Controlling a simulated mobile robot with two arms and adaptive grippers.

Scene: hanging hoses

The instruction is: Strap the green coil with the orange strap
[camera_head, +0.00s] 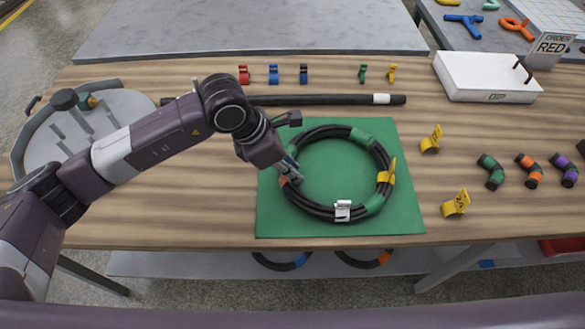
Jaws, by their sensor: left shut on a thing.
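The green coil (318,209), a black hose ring with green bands, lies flat on a green mat (400,225). A yellow strap or tag (386,177) is on its right side and a white label (342,211) at its front. My left gripper (289,174) is at the left side of the coil, pointing down, and is shut. A small piece of the orange strap (283,181) shows at its fingertips, against the hose. The fingers hide most of the strap, so I cannot tell whether it goes around the hose. My right gripper is not in view.
Red (244,75), blue, green and yellow clips stand along the back. A black bar (330,99) lies behind the mat. Yellow numbered tags (431,139) and short banded hoses (491,172) are at right. A white box (485,78) is back right.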

